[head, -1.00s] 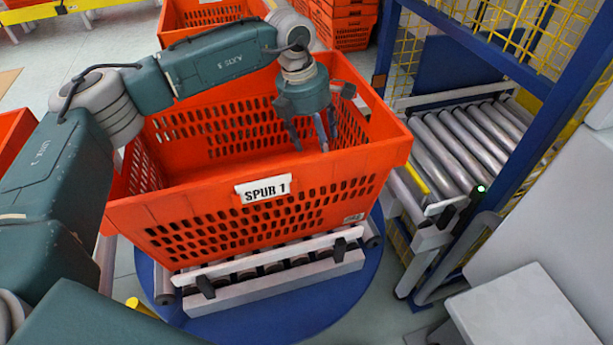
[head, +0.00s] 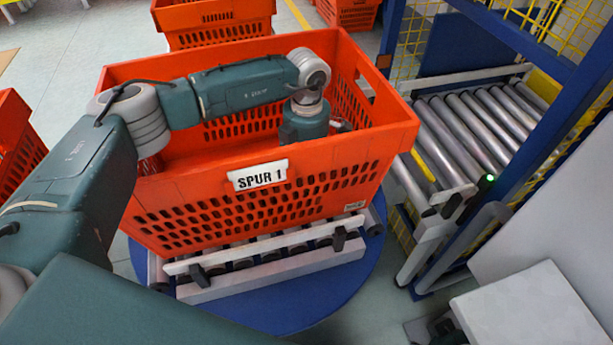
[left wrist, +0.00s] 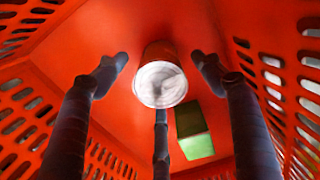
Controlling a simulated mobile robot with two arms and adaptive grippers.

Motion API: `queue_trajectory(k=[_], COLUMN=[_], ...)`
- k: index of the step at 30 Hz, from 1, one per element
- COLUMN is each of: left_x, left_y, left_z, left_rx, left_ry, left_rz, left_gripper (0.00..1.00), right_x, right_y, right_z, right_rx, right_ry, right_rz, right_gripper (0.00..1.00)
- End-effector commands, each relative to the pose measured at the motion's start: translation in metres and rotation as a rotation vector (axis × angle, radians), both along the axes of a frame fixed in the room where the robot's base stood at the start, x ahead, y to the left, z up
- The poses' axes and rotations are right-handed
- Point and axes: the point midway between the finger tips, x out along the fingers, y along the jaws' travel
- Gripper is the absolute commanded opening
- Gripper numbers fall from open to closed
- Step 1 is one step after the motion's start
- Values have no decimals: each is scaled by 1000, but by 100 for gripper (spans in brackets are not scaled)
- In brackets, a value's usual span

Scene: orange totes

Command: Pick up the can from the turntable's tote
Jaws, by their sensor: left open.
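The orange tote (head: 165,200) labelled SPUR 1 stands on the blue turntable (head: 335,295). In the left wrist view the can (left wrist: 160,84), red with a pale round end facing the camera, is on the tote's floor. My left gripper (left wrist: 158,85) is inside the tote with its fingers spread open around the can, apart from it. In the head view the gripper's fingers and the can are hidden behind the tote's front wall. My right gripper is not in view.
A green box (left wrist: 193,128) lies close to the can, at its lower right in the left wrist view. The tote walls surround my gripper. A roller conveyor (head: 470,130) in a blue frame stands to the right. More orange totes (head: 210,20) are behind.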

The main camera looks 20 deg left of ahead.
Motion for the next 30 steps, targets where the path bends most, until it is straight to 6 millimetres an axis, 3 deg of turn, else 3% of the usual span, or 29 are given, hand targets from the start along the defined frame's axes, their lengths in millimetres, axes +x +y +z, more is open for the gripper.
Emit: queue_trajectory(k=[9, 18, 30], left_x=[0, 0, 1], left_y=[0, 0, -1], left_z=[-7, -6, -2], left_rx=[0, 0, -1], left_ry=[-1, -1, -3], left_rz=[0, 0, 0], left_gripper=[68, 8, 8], right_x=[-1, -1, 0], right_y=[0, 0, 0], right_z=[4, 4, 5], right_rx=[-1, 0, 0], right_ry=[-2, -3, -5], right_rz=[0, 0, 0], right_gripper=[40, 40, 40])
